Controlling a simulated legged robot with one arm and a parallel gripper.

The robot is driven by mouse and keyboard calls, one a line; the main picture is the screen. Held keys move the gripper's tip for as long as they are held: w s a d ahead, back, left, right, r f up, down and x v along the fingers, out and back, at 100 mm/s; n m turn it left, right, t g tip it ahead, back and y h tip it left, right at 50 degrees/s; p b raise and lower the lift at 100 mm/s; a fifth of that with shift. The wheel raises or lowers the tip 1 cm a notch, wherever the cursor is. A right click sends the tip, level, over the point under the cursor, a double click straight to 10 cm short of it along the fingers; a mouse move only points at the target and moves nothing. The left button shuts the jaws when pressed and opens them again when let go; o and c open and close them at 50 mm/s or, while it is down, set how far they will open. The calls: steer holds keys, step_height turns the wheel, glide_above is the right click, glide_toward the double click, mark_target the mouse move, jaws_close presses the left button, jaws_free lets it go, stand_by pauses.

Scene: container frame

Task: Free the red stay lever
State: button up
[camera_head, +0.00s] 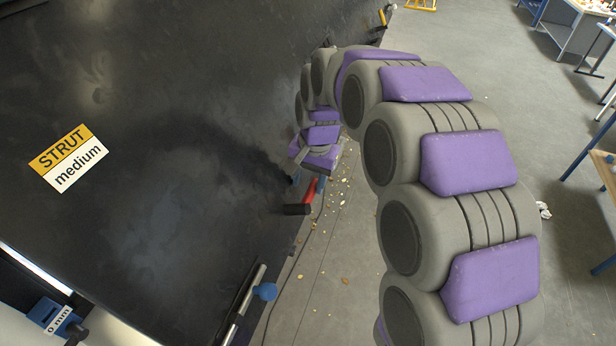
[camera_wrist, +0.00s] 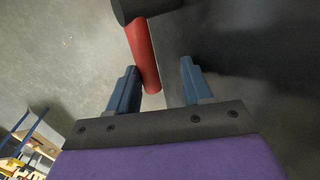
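The red stay lever (camera_head: 309,190) sticks out at the edge of the dark panel, with a black cylindrical piece (camera_head: 296,209) at its lower end. In the wrist view the red lever (camera_wrist: 143,55) runs down from a black cylinder (camera_wrist: 148,8) and its end lies between my gripper's two blue fingers, nearer the left one. My gripper (camera_wrist: 156,85) is open, with a clear gap between the lever and the right finger. I cannot tell whether the left finger touches the lever. In the head view my arm hides most of the gripper (camera_head: 294,177).
The large dark panel (camera_head: 170,190) fills the left, with a "STRUT medium" label (camera_head: 68,158). A metal rod with a blue knob (camera_head: 264,291) lies along its lower edge. A blue block marked "0 mm" (camera_head: 50,315) is at lower left. Small debris dots the floor (camera_head: 345,255).

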steer(key=shift+d, duration=1.5)
steer(key=shift+c, duration=0.3)
steer(key=shift+a, duration=0.25)
steer(key=c, duration=0.3)
steer(key=shift+a, duration=0.6)
steer(key=c, duration=0.3)
steer(key=shift+w, duration=0.1)
jaws_close()
steer(key=shift+d, duration=0.2)
